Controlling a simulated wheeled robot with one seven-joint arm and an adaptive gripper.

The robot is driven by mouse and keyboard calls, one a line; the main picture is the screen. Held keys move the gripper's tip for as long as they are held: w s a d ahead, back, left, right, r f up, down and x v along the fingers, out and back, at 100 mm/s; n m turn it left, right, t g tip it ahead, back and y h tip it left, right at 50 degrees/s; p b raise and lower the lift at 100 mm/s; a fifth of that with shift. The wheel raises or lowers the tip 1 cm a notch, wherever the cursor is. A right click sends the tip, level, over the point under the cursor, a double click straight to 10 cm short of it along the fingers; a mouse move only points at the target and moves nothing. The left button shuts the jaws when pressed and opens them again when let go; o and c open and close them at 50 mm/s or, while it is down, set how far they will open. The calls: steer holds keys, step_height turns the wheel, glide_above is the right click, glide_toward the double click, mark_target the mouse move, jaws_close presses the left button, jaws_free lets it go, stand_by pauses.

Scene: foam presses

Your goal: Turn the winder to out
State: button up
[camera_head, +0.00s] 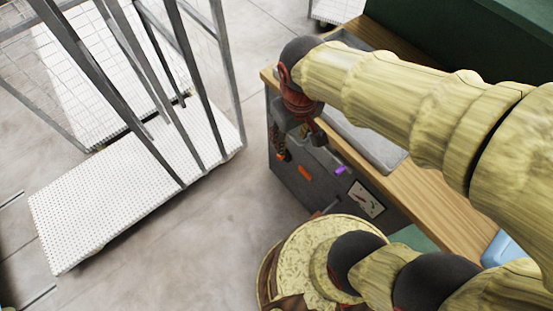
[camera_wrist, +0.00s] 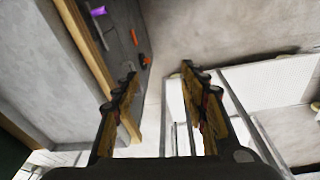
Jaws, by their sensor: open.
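The dark front panel (camera_head: 290,185) of the wooden-topped bench carries an orange part (camera_head: 304,173), a purple part (camera_head: 340,170) and a small grey lever (camera_head: 330,208). I cannot tell for sure which of these is the winder. In the wrist view the purple part (camera_wrist: 97,11) and an orange part (camera_wrist: 134,36) show on the panel at upper left. My gripper (camera_head: 295,146) is beside the panel's upper left part, below the bench edge. In the wrist view my gripper (camera_wrist: 158,72) is open, with nothing between its fingers. My arm and gripper hide part of the panel.
The wooden bench top (camera_head: 435,195) holds a grey metal tray (camera_head: 375,145). A label plate (camera_head: 366,199) is on the panel at right. A wire-sided cart with a white perforated deck (camera_head: 90,220) stands at left. Bare floor (camera_head: 215,210) lies between cart and bench.

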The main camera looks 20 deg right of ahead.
steer(key=w+a+f+n+g+h+b, duration=0.1)
steer(key=w+a+f+n+g, duration=0.15)
steer(key=f, duration=0.35)
steer(key=w+a+f+n+g+h, duration=0.1)
steer(key=w+f+n, duration=0.15)
steer(key=f, duration=0.45)
steer(key=m+t+h+b, duration=0.4)
steer(key=m+t+h, duration=0.75)
steer(key=m, duration=2.05)
glide_toward(278, 158)
steer(key=w+g+h, duration=0.2)
steer(key=g+h, duration=0.1)
steer(key=x, duration=0.5)
steer(key=f+b+x, duration=0.1)
steer(key=x, duration=0.2)
steer(key=shift+w, duration=0.15)
steer(key=shift+r, duration=0.1)
